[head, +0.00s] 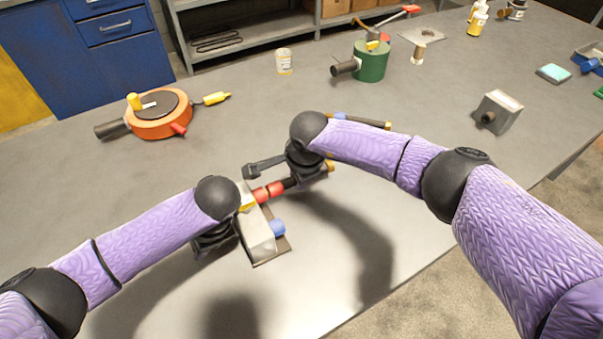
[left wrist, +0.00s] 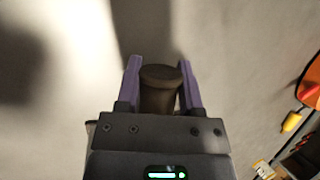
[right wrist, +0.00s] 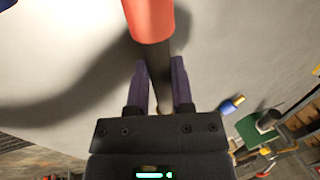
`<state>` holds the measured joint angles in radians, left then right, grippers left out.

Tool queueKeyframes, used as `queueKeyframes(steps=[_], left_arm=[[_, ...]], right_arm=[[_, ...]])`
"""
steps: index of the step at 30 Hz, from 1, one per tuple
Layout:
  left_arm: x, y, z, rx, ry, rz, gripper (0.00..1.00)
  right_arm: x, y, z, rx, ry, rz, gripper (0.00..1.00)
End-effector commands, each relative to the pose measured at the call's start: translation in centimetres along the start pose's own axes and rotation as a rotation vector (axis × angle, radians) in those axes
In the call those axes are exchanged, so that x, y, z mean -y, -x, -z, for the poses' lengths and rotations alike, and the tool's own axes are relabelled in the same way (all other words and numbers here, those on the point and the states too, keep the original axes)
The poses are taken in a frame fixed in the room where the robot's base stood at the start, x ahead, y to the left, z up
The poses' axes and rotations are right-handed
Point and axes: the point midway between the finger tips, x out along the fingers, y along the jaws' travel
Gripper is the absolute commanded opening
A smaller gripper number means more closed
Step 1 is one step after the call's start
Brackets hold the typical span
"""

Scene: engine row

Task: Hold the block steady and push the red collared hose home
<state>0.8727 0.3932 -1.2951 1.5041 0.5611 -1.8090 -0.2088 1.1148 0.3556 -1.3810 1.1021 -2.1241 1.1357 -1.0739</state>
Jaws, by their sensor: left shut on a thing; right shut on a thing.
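The grey metal block (head: 258,238) stands on the table at the lower middle of the head view, with a blue port (head: 278,228) on its right side and a yellow part at its far end. My left gripper (head: 228,236) is at its left side; the left wrist view shows its fingers shut on a dark round stub (left wrist: 160,88). My right gripper (head: 300,178) is shut on the black hose behind the red collar (right wrist: 150,18). In the head view, the hose's red collar (head: 277,188) lines up with a red port (head: 261,194) on the block. Whether they touch is unclear.
An orange round housing (head: 160,115) stands at the back left, a green canister (head: 371,62) at the back, and a small grey block (head: 497,112) to the right. A hose with a blue band (head: 340,116) lies behind my right arm. The front table is clear.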

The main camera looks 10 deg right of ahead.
Motion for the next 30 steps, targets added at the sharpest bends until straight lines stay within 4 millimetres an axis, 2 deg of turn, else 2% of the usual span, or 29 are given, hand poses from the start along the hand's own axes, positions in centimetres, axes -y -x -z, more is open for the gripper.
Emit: queueKeyframes(steps=[5,6,11,20,23,30], left_arm=[[0.0,0.0,0.1,-0.002,-0.001,0.001,0.0],[0.0,0.0,0.1,-0.002,-0.001,0.001,0.0],[0.0,0.0,0.1,-0.002,-0.001,0.0,0.0],[0.0,0.0,0.0,-0.002,0.0,0.0,0.0],[0.0,0.0,0.0,-0.001,0.0,0.0,0.0],[0.0,0.0,0.0,-0.001,0.0,0.0,0.0]], right_arm=[[0.0,0.0,-0.5,0.003,0.001,0.001,0.0],[0.0,0.0,-0.5,0.003,0.001,0.001,0.35],[0.0,0.0,-0.5,0.002,0.001,0.001,0.69],[0.1,0.6,-0.5,0.002,0.002,0.002,0.7],[0.1,2.5,-0.4,0.002,0.004,0.005,0.7],[0.1,9.2,-0.4,0.001,0.002,0.005,0.7]])
